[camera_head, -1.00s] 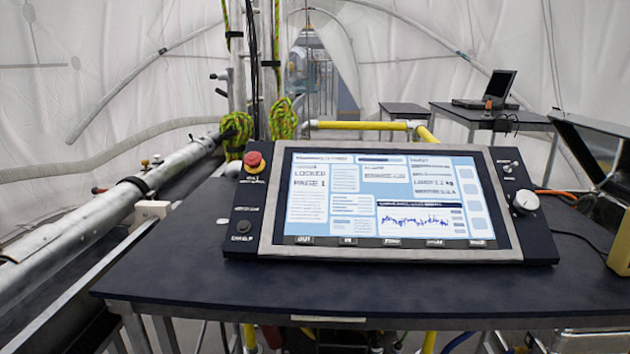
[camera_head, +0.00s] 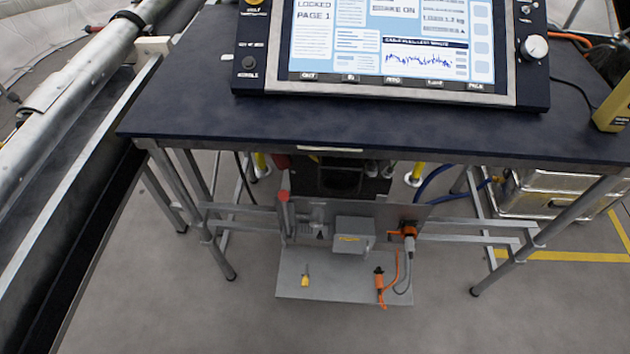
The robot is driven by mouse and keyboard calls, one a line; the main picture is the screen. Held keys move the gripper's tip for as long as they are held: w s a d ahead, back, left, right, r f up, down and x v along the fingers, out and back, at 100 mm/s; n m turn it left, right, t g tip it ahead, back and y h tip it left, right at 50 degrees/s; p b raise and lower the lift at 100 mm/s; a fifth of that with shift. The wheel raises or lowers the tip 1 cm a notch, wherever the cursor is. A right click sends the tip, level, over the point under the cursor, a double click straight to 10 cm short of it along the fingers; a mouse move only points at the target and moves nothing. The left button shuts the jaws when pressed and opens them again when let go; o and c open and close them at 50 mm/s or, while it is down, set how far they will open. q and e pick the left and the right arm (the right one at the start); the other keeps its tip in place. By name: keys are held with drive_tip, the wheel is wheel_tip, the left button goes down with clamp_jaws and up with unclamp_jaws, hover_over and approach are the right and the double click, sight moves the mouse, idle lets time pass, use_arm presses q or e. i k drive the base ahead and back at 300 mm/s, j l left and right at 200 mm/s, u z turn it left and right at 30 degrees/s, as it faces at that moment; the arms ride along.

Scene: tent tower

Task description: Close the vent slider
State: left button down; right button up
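I cannot make out a clear vent slider. Under the dark table (camera_head: 190,105) a grey panel unit (camera_head: 330,285) holds several small fittings. At its left stands an upright piece with a red top (camera_head: 283,197). Beside that is a small light-grey fitting (camera_head: 318,228), too small to read. A grey box (camera_head: 354,235) with a yellow label is at the middle, and an orange connector (camera_head: 409,231) with a grey cable is at the right. Neither of my grippers is in view.
A control console with a lit screen (camera_head: 400,45) lies on the table. The table legs and crossbars frame the panel unit. A yellow piece (camera_head: 305,276) and an orange plug (camera_head: 379,278) are on its base plate. A metal case (camera_head: 560,190) stands at right. The floor in front is clear.

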sight(320, 232)
drive_tip(key=k+j+u, duration=0.1)
drive_tip(key=u, duration=0.35)
drive_tip(key=k+j+u, duration=0.25)
drive_tip(key=u, duration=0.25)
